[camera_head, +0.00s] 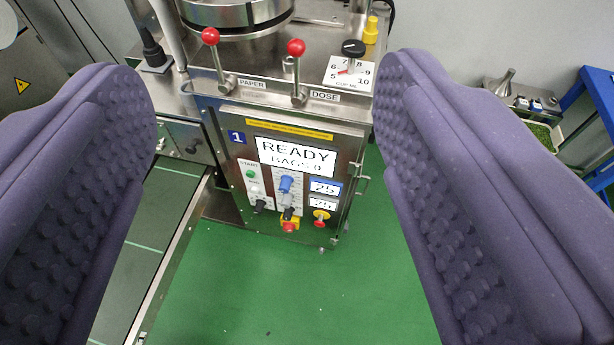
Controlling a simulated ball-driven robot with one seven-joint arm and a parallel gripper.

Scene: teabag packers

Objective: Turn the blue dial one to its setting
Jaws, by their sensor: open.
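The blue dial (285,184) sits on the front control panel of the machine marked 1, below the display (295,157) that reads READY, BAGS 0. A blue-framed readout (325,187) right of the dial seems to read 25. The scale marks around the dial are too small to read. My gripper (265,150) is open, with its purple padded fingers wide apart at the left and right of the picture. It is empty and the panel shows between the fingers, some way beyond them. Neither finger touches the dial.
Below the blue dial are a grey knob (288,200), a red-and-yellow switch (290,225) and a red button (321,215). Two red-balled levers, PAPER (211,37) and DOSE (297,48), rise above the panel. A black knob (353,48) stands right. Green floor (290,290) is clear in front.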

